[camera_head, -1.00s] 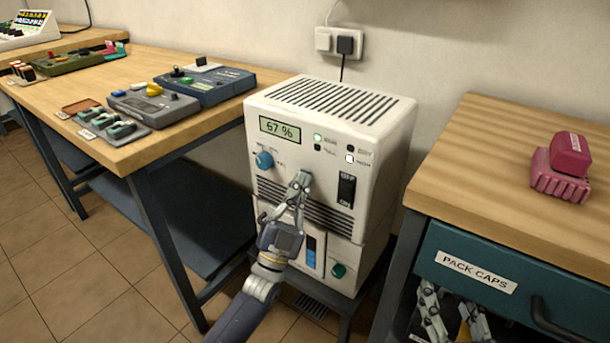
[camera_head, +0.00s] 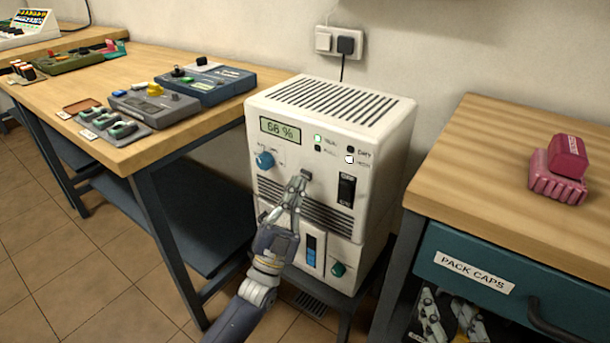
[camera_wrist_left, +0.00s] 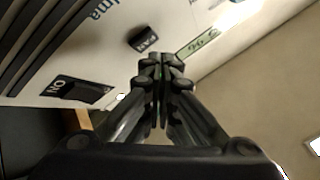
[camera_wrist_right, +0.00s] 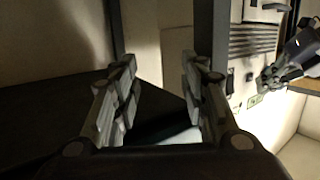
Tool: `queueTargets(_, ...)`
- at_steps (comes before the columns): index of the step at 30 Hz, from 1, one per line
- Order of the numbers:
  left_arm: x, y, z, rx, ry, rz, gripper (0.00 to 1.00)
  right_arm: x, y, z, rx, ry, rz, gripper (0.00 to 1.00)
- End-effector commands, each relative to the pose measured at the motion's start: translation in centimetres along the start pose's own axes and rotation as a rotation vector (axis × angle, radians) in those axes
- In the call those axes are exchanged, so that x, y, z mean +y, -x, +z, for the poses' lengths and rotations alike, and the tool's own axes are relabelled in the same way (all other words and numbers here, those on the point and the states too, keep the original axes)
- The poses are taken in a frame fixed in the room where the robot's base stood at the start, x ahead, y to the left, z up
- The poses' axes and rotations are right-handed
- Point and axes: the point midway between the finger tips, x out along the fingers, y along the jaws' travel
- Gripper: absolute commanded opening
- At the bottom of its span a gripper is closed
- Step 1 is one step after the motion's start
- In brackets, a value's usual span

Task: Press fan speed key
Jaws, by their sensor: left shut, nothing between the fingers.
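The white cabinet unit (camera_head: 388,135) stands between two benches, its display (camera_head: 280,130) reading 66 %. A small dark key (camera_head: 306,175) sits on its front panel, just beyond my left fingertips. In the left wrist view the key (camera_wrist_left: 143,38) is a black block with white lettering, just up and left of the fingertips. My left gripper (camera_head: 298,184) is shut and empty, pointing at the panel; its tips also show in the left wrist view (camera_wrist_left: 161,62). I cannot tell whether they touch the key. My right gripper (camera_wrist_right: 158,75) is open and empty, low beside the right bench.
The left bench (camera_head: 150,62) holds several devices. A pink object (camera_head: 560,170) lies on the right bench (camera_head: 480,150), above a teal drawer (camera_head: 440,245).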

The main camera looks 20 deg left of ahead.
Motion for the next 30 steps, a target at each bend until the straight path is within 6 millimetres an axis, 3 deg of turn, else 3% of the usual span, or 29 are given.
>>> queueTargets(6, -0.1, 0.1, -0.1, -0.001, 0.000, 0.000, 0.00, -0.1, 0.0, 0.1, -0.014, 0.003, -0.003, 0.40)
queueTargets(30, -1.7, 2.2, -1.6, 0.000, -0.001, 0.000, 0.00, 1.0, 3.0, 7.7, -0.404, 0.003, 0.021, 0.40)
